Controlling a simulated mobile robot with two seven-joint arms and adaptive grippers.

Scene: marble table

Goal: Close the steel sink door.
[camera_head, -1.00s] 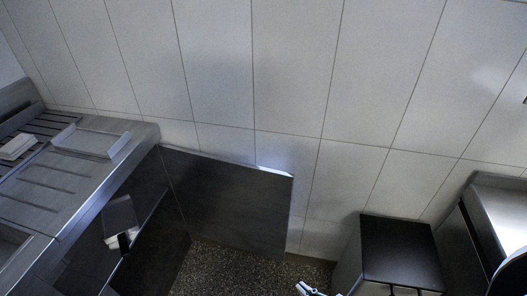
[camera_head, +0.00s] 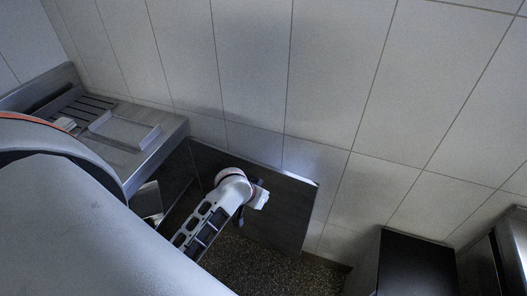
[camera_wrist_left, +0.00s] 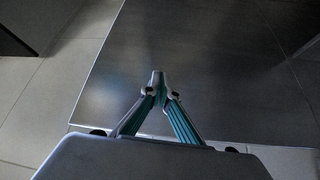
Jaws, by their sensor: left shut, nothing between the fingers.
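The steel sink door is a dark, flat panel (camera_head: 290,210) standing open, swung out from the end of the sink cabinet in the head view. It also fills much of the left wrist view as a dark sheet (camera_wrist_left: 215,55). My left arm comes in from the left and its wrist is in front of the door panel. My left gripper (camera_wrist_left: 158,82) is shut and empty, its fingertips together and seen against the panel. I cannot tell whether they touch it. My arm hides part of the cabinet and the door's lower part. My right gripper is not in view.
The steel sink counter (camera_head: 165,140) with a raised tray and slats is at the left, against the tiled wall (camera_head: 340,60). A dark-topped cabinet (camera_head: 415,265) stands at the lower right. Speckled floor (camera_head: 245,265) lies below the door.

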